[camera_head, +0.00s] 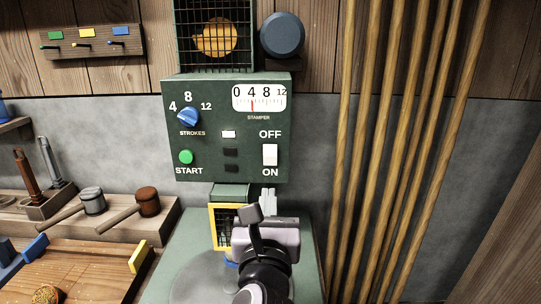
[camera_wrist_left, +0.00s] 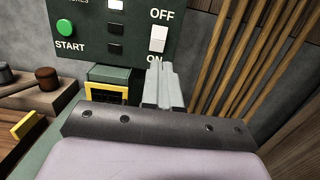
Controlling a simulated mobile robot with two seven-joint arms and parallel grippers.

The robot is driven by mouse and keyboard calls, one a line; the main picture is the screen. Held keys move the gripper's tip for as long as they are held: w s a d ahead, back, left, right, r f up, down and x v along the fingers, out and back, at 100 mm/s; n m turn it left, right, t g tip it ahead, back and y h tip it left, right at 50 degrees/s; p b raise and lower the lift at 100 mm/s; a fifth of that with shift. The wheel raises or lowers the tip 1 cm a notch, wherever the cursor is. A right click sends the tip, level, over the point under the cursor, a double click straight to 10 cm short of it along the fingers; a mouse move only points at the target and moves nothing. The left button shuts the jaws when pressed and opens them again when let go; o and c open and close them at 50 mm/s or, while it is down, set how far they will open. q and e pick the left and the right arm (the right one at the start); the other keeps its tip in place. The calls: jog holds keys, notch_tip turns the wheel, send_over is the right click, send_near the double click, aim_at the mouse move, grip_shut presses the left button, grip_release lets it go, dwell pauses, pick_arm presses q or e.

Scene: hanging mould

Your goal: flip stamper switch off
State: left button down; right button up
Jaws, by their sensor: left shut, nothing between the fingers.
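The green stamper panel (camera_head: 228,105) carries a white rocker switch (camera_head: 270,155), with OFF printed above it and ON below. I cannot tell which way the rocker is tipped. The switch also shows in the left wrist view (camera_wrist_left: 158,39), just above the fingertips. My left gripper (camera_head: 268,196) is shut and empty, below the switch and apart from it in the head view. In the left wrist view its fingers (camera_wrist_left: 160,72) point up towards the panel and overlap the ON label. My right gripper is in neither view.
The panel also has a blue strokes knob (camera_head: 188,117), a green start button (camera_head: 186,157) and a dial (camera_head: 258,98). Wooden poles (camera_head: 400,140) stand close on the right. Mallets (camera_head: 147,201) lie on a shelf at left. A yellow-framed opening (camera_head: 224,228) is below the panel.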

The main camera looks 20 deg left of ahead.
aim_at(271, 151)
pick_arm(q)
jog(key=shift+s, duration=0.1)
jog(key=x, duration=1.4)
jog(key=shift+p, duration=0.4)
